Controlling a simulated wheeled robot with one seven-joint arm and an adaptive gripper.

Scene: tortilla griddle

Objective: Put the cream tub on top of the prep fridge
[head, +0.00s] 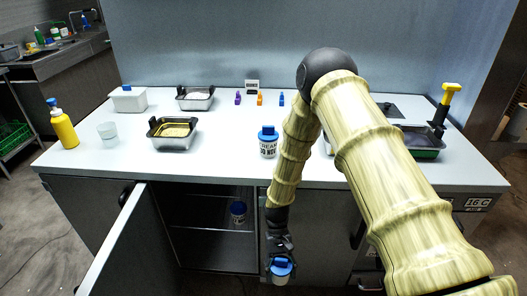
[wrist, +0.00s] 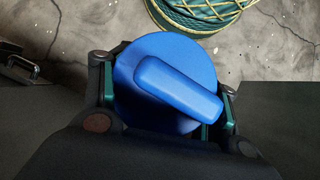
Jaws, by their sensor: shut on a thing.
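My gripper (head: 280,259) is shut on a white tub with a blue lid (head: 281,269), held in front of the prep fridge (head: 315,215), below its top. In the wrist view, the round blue lid (wrist: 170,80) with its raised bar sits between my gripper's fingers (wrist: 166,98). The held tub's label cannot be read. A similar tub labelled "CREAM 30 NOV" (head: 268,143) stands upright on the fridge top. Another blue-lidded tub (head: 238,212) stands inside the open compartment; its label is too small to read.
The fridge's left door (head: 123,240) is swung open toward the front. On top stand a yellow bottle (head: 63,128), a clear cup (head: 107,131), metal pans (head: 173,133) and a white lidded box (head: 128,99).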

